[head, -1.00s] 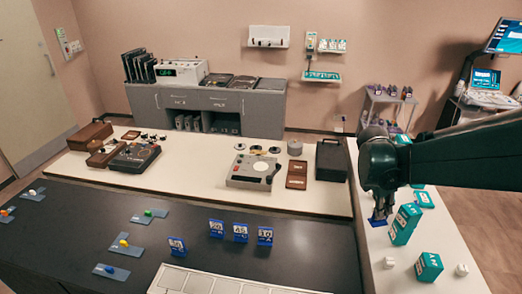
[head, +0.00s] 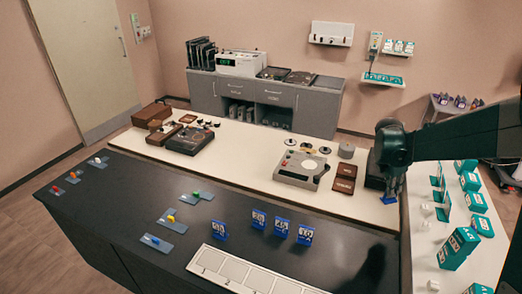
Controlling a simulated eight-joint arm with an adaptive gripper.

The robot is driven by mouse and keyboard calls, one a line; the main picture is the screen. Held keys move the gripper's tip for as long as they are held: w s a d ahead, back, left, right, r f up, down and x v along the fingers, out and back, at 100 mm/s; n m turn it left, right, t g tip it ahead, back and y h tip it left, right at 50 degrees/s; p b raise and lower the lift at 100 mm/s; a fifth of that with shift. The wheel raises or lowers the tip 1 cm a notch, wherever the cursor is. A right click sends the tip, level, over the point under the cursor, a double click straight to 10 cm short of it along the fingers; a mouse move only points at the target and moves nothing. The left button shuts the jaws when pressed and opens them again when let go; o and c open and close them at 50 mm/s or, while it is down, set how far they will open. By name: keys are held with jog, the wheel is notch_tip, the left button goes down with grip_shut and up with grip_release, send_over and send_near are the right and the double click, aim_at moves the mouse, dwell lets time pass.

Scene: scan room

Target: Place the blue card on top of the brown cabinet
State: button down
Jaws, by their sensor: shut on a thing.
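My gripper (head: 393,181) is at the right in the head view, pointing down and shut on a blue card (head: 390,196). The card hangs in the air near the right end of the cream table, and its face is mostly hidden. Several other blue cards with white number panels stand on the black counter, one (head: 258,219) near its middle. A brown wooden box (head: 151,114) sits at the left end of the cream table; it is the most cabinet-like brown thing in view. My gripper is far to its right.
A grey cabinet (head: 310,104) stands behind the cream table (head: 240,152), bearing black folders and devices. A tape recorder (head: 302,167) and a black case (head: 373,170) are on the cream table. Teal boxes (head: 458,245) crowd the right-hand white table. The black counter (head: 110,200) has free room.

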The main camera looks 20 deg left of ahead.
jog(key=w+a+f+n, duration=0.1)
jog(key=w+a+f, duration=0.4)
jog(key=w+a, duration=0.3)
jog(key=shift+w+n+t, duration=0.3)
jog(key=shift+w+n, duration=0.1)
jog(key=shift+w, duration=0.25)
notch_tip(320, 180, down, 6)
dwell(0.4)
jog(key=shift+f, duration=0.1)
jog(key=shift+f, duration=1.85)
jog(key=shift+f+b, duration=0.15)
jog(key=shift+b, duration=0.25)
jog(key=c, duration=2.6)
grip_release()
jog(key=shift+o, duration=0.2)
